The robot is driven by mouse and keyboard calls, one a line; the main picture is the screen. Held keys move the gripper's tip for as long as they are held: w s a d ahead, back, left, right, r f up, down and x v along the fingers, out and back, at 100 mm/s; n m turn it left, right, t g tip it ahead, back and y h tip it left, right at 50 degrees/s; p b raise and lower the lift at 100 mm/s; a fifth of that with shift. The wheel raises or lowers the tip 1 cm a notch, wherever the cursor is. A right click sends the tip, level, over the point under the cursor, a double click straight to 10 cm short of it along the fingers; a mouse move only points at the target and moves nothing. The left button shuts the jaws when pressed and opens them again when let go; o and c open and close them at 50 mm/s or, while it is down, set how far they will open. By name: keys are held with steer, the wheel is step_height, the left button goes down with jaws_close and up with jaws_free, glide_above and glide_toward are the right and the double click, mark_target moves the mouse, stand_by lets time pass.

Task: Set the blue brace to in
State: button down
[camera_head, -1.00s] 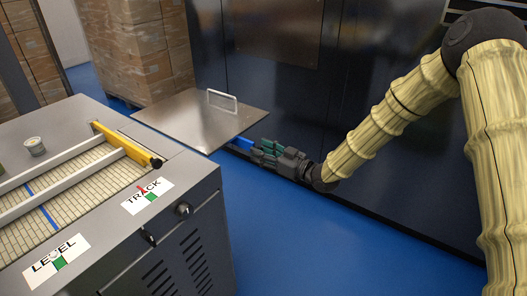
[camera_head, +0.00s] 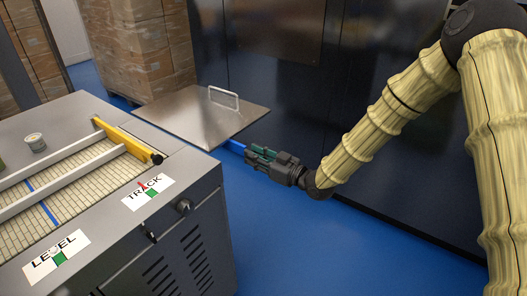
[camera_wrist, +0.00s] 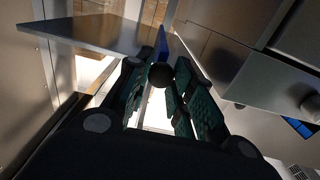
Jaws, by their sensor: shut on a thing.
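The blue brace (camera_head: 236,146) is a bar under the near right edge of the hinged metal leaf (camera_head: 206,116); only part of it shows. In the wrist view the brace (camera_wrist: 163,45) runs away from me under the leaf (camera_wrist: 105,33), and a dark round end (camera_wrist: 160,75) sits between my fingers. My gripper (camera_head: 258,155) is shut at the brace's outer end, just off the leaf's front corner. The wrist view shows its green-padded fingers (camera_wrist: 158,95) on both sides of that end. The brace's far end is hidden by the leaf.
A grey cabinet (camera_head: 190,240) with LEVEL and TRACK labels, two knobs and a yellow bar (camera_head: 128,141) stands at left. A dark panelled wall (camera_head: 380,70) is close behind my arm. Stacked cartons (camera_head: 145,45) stand at the back. Blue floor (camera_head: 300,250) is clear in front.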

steer(key=s+a, duration=0.2)
steer(key=s, duration=0.1)
steer(key=s+a+b, duration=0.1)
steer(key=s+a, duration=0.1)
steer(key=s, duration=0.1)
steer(key=s+a, duration=0.2)
steer(key=s, duration=0.1)
steer(key=shift+s+a+f+b, duration=0.1)
steer(key=shift+s+a+b, duration=0.1)
steer(key=shift+a+b, duration=0.2)
steer(key=c, duration=1.2)
jaws_free()
steer(key=shift+s+a, duration=0.1)
steer(key=shift+c, duration=0.2)
steer(key=shift+d, duration=0.25)
steer(key=v, duration=1.1)
steer(key=shift+s+d, duration=0.25)
